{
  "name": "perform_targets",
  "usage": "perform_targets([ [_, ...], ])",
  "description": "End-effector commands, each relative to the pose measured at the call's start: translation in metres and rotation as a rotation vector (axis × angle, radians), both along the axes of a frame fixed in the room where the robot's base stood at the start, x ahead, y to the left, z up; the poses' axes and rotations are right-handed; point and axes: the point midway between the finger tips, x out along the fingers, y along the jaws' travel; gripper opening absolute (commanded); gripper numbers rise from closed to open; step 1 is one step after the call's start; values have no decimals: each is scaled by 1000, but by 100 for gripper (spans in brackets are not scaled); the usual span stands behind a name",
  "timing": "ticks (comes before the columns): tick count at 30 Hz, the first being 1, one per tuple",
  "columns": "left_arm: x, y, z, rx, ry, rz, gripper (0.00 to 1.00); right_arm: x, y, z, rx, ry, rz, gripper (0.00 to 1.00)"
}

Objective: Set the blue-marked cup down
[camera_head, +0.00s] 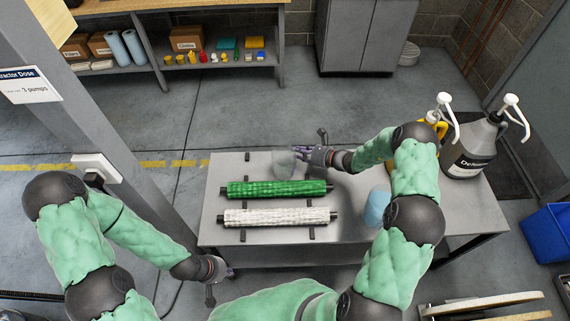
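A clear greyish cup (284,163) is at the fingertips of my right gripper (303,154), over the back middle of the grey table (350,225). The fingers look closed on its right side. No blue mark can be made out on it, and I cannot tell whether its base touches the table. A light-blue, cup-like object (374,208) stands at the table's right, partly hidden by my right arm. My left gripper (220,272) is low at the table's front left edge, empty as far as visible; its opening is unclear.
A green roller (275,189) and a white roller (275,217) lie on dark supports in the table's left half. A grey jug (468,150) and a yellow jug (436,124), both with pumps, stand at the right end. A post (95,110) rises at left.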

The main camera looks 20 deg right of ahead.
Motion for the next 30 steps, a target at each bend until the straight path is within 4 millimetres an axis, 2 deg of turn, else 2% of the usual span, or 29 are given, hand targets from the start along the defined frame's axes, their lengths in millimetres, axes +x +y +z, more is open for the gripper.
perform_targets([
  [4,0,0,-14,0,0,0,0,15,15,-9,1,-1,3,27],
  [9,0,0,-21,0,0,0,0,29,26,-15,0,-1,1,27],
  [16,0,0,-19,0,0,0,0,30,26,-13,0,0,0,27],
  [19,0,0,-19,0,0,0,0,30,26,-13,0,0,0,0],
  [30,0,0,-19,0,0,0,0,30,26,-12,1,-1,1,0],
])
